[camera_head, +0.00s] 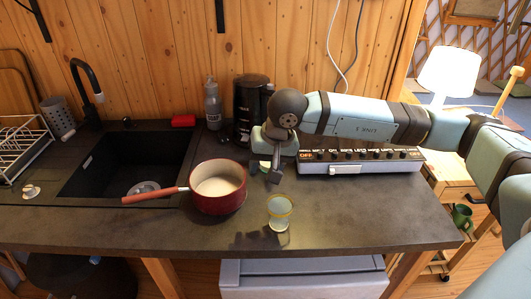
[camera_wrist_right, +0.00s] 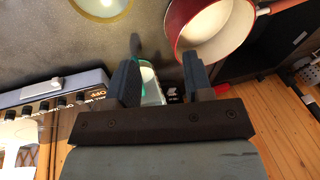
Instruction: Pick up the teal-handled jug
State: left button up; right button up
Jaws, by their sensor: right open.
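The teal-handled jug is mostly hidden in the head view; a small pale and green part (camera_head: 263,165) shows behind my right gripper (camera_head: 267,160). In the right wrist view, a clear glass body with a teal-green part (camera_wrist_right: 151,84) shows between the two dark fingers of the right gripper (camera_wrist_right: 161,62). The fingers are apart, one on each side of the jug in the picture. I cannot tell whether either touches it. My left gripper is not in view.
A red saucepan (camera_head: 219,198) with its handle to the left and a yellow-rimmed glass (camera_head: 279,213) stand close by on the dark counter (camera_head: 340,215). The sink (camera_head: 115,175) is at left.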

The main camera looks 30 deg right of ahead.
jog(key=w+d+r+n+t+h, duration=0.1)
jog(key=w+d+r+h, duration=0.15)
jog(key=d, duration=0.35)
jog(key=shift+h, duration=0.25)
jog(key=shift+w+r+x, duration=0.1)
jog(key=shift+w+x, duration=0.1)
jog(key=shift+x, duration=2.05)
jog(key=shift+w+r+x, duration=0.1)
jog(key=shift+w+x, duration=0.15)
jog(key=shift+x, duration=2)
jog(key=shift+w+r+x, duration=0.1)
jog(key=shift+w+x, duration=0.1)
jog(key=shift+x, duration=2.05)
jog(key=shift+d, duration=0.2)
grip_shut()
